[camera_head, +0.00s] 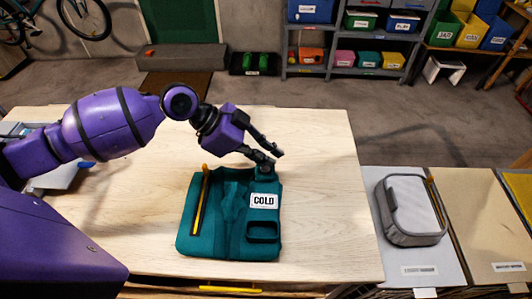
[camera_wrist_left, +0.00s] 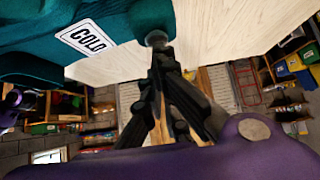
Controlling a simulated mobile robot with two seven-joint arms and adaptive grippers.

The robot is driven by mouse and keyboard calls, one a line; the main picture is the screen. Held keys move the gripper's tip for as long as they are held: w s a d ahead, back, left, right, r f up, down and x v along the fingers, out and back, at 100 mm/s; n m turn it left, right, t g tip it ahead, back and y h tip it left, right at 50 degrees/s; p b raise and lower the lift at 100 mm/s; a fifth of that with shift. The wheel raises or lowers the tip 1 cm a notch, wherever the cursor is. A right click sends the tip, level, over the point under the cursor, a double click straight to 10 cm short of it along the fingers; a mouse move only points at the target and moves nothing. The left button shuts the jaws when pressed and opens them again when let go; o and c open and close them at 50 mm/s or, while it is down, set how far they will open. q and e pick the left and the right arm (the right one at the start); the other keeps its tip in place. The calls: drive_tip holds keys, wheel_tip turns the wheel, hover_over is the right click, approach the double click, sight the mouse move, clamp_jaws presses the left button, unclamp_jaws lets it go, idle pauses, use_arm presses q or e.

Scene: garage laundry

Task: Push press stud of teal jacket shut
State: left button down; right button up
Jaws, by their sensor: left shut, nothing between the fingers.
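The teal jacket (camera_head: 222,235) lies folded on the pale wooden table, with a white COLD label on its right part. It also shows at the top left of the left wrist view (camera_wrist_left: 40,45). A small grey round stud (camera_wrist_left: 156,38) sits at the jacket's edge beyond the label. My left gripper (camera_head: 274,159) is shut and empty over the jacket's upper right corner. In the left wrist view its fingertips (camera_wrist_left: 163,53) meet right by the stud and hide part of it. I cannot tell whether they touch it or whether the stud is closed. My right gripper is not in view.
The wooden table (camera_head: 325,215) is clear right of the jacket. A yellow-and-black strip (camera_head: 200,205) lies on the jacket's left side. A grey case (camera_head: 410,209) rests on the lower surface at right. Shelves with coloured bins (camera_head: 365,60) stand behind.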

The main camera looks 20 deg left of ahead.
use_arm(q)
drive_tip(key=shift+s+f, duration=0.15)
drive_tip(key=shift+f, duration=0.5)
drive_tip(key=shift+s+a, duration=0.15)
drive_tip(key=v, duration=1.2)
drive_tip(key=shift+r, duration=0.35)
drive_tip(key=shift+w, duration=0.25)
